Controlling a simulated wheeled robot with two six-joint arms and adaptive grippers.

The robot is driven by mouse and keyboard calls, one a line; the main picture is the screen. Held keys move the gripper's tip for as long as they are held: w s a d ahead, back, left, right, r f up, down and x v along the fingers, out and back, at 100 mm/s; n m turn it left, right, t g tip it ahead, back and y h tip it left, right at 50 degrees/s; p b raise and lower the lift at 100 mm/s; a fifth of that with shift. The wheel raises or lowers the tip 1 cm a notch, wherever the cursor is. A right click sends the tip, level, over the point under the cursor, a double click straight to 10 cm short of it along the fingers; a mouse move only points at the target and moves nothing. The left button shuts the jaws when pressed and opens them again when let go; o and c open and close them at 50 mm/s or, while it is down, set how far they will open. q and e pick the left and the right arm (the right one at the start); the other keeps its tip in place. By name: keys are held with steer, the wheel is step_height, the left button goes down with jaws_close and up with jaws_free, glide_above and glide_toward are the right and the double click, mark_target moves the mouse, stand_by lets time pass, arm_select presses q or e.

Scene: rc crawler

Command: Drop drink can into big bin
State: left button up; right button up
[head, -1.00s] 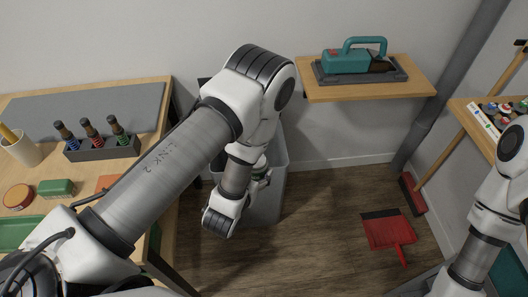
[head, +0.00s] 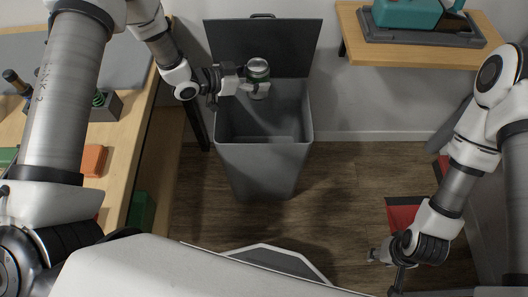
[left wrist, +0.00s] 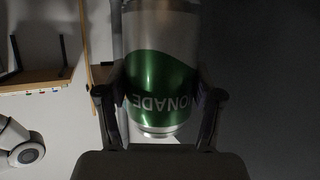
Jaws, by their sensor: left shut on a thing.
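The drink can (head: 258,72) is silver and green; it also shows in the left wrist view (left wrist: 160,80), with upside-down lettering that reads like "ONADE". My left gripper (head: 252,85) is shut on the can and holds it over the back part of the big bin's opening. The big bin (head: 263,160) is grey, with its lid (head: 225,40) standing open at the back. I see no can inside the bin. My right gripper (head: 385,258) is low at the right, above the floor; its fingers are too small and dark to judge.
A workbench (head: 140,140) stands left of the bin, with an orange block (head: 93,160) on it. A wall shelf (head: 352,45) at the upper right holds a teal tool (head: 405,12). A red dustpan (head: 402,215) lies on the floor at the right.

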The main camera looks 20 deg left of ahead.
mark_target(255, 66)
arm_select(q)
step_height(255, 66, down, 6)
steer(key=b, duration=0.4)
steer(key=shift+d+r, duration=0.1)
steer(key=shift+r, duration=0.25)
steer(key=shift+s, duration=0.1)
steer(key=o, duration=0.9)
steer(key=shift+c, duration=0.2)
step_height(255, 66, up, 10)
